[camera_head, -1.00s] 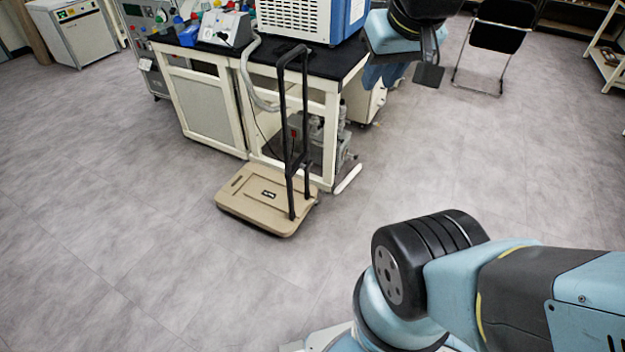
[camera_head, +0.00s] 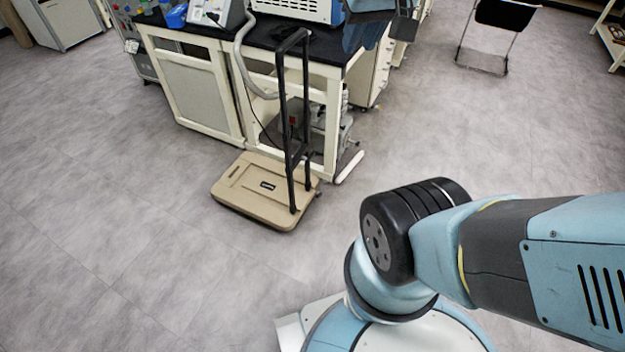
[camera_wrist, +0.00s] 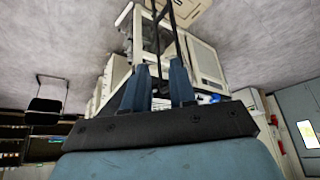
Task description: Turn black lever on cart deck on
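The cart (camera_head: 245,203) is a low beige platform on the floor with a tall black upright handle (camera_head: 283,100). A small black mark (camera_head: 267,185) lies on its deck; I cannot tell whether it is the lever or a label. In the wrist view, which is upside down, the cart deck (camera_wrist: 190,10) shows at the top edge, with the black handle (camera_wrist: 179,40) reaching down. My gripper (camera_wrist: 159,66) has two blue fingers standing apart with nothing between them. It is well away from the deck.
A cream-framed bench with a black top (camera_head: 325,62) stands right behind the cart. A grey pump (camera_head: 318,120) sits beneath it, and a white and blue machine (camera_head: 300,8) on top. A black chair (camera_head: 505,15) is at the back right. The floor in front and left is clear.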

